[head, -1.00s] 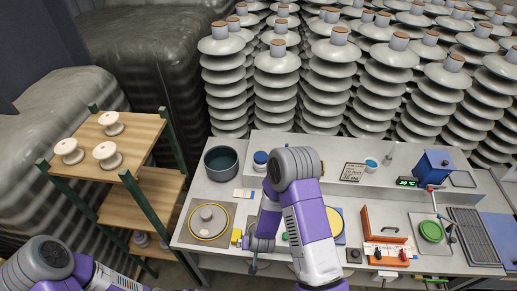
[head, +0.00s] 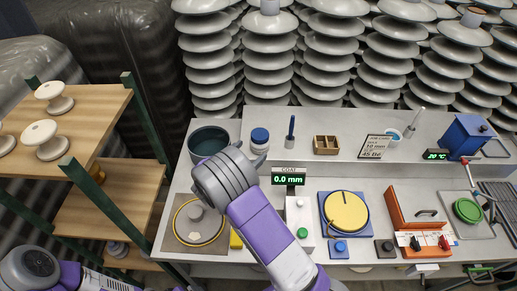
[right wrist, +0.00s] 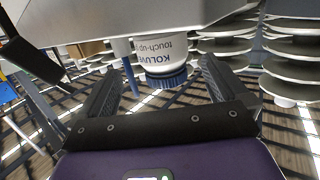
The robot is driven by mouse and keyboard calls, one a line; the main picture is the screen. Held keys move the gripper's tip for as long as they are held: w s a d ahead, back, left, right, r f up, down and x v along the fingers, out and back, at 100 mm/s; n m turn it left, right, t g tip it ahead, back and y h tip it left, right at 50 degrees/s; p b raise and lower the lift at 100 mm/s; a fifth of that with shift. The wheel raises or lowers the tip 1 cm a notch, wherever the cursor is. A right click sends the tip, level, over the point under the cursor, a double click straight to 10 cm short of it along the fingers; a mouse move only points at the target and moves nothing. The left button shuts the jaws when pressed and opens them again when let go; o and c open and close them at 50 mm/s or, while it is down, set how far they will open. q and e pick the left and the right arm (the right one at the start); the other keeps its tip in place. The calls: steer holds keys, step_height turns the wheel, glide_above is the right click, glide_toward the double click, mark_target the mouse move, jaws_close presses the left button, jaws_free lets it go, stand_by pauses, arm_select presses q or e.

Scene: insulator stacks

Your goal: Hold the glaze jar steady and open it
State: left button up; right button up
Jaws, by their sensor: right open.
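The glaze jar (head: 260,138) is a small white jar with a blue lid. It stands upright on the raised back shelf of the bench, right of a dark pot. In the right wrist view the jar (right wrist: 162,52) appears upside down, with lettering on its white side and its ribbed blue lid (right wrist: 163,79) between the finger directions. My right gripper (right wrist: 158,88) is open and empty, its two dark fingers apart on either side of the lid; contact cannot be told. In the head view my right wrist mostly hides this gripper. My left gripper is out of view; only part of that arm shows.
A dark round pot (head: 208,138) stands close left of the jar, and a blue pen-like tool (head: 291,130) in a holder stands to its right. A display (head: 289,178) stands in front. A wooden shelf rack (head: 135,180) is at the left, with insulator stacks behind.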

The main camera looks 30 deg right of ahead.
mark_target(260, 142)
steer(key=x, duration=0.2)
steer(key=shift+w+d, duration=0.15)
steer(key=shift+d, duration=0.1)
steer(key=b+x, duration=0.1)
steer(key=x, duration=0.4)
steer(key=shift+w+a+f, duration=0.1)
steer(key=shift+f, duration=0.05)
steer(key=c, duration=1.2)
step_height(260, 142, up, 10)
steer(key=shift+r+p, duration=0.1)
steer(key=shift+p, duration=1.1)
